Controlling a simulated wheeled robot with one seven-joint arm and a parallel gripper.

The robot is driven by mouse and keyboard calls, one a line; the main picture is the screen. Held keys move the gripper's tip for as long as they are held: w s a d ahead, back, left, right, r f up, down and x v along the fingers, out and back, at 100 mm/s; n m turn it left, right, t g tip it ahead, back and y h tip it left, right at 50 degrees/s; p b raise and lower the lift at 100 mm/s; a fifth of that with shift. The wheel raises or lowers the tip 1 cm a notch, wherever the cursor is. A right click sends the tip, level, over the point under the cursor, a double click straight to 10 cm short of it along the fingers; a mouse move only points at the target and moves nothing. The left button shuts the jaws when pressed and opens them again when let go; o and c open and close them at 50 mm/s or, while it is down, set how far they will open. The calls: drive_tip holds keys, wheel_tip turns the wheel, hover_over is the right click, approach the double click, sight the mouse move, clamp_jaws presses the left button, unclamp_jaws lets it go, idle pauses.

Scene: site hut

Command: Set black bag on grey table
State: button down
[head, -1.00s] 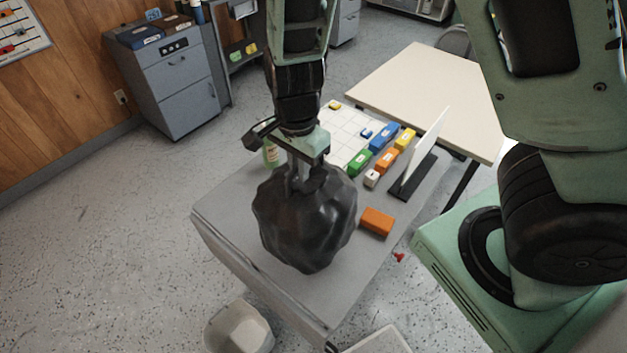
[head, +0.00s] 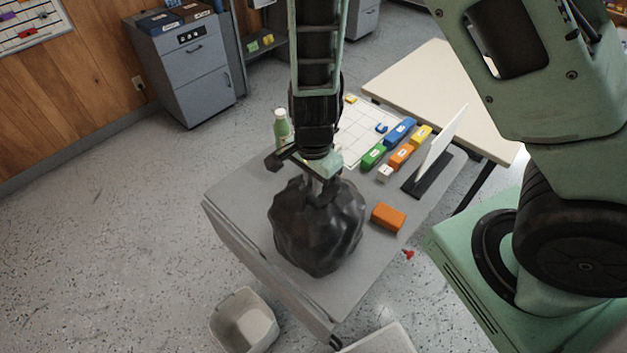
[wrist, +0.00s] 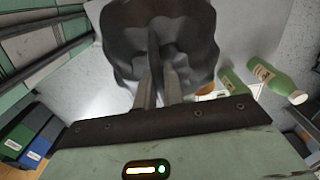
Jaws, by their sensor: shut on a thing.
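The black bag (head: 318,232) is a lumpy, tied sack at the front part of the grey table (head: 240,192). My gripper (head: 322,183) is above it and shut on its gathered top. In the wrist view the fingers (wrist: 158,88) close on the neck of the bag (wrist: 125,40). The bag appears upright over the tabletop. I cannot tell whether its underside touches the surface.
An orange block (head: 388,217) lies right of the bag. Behind are a white grid sheet (head: 358,135), several coloured blocks, a white upright panel (head: 442,143) and a green bottle (head: 281,128). A bin (head: 245,322) stands on the floor in front.

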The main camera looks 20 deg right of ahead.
drive_tip(key=c, duration=1.5)
unclamp_jaws()
wheel_tip(320, 180, up, 12)
drive_tip(key=p, duration=0.2)
drive_tip(key=s+a+r+n, duration=0.2)
drive_tip(key=s+r+n, duration=0.3)
drive_tip(key=s+n, duration=0.3)
drive_tip(key=s+a+r+n, duration=0.3)
drive_tip(key=s+r+n, duration=0.2)
drive_tip(key=n, duration=0.8)
drive_tip(key=s, duration=0.3)
drive_tip(key=shift+s+r+y, duration=0.2)
drive_tip(key=shift+y, duration=0.1)
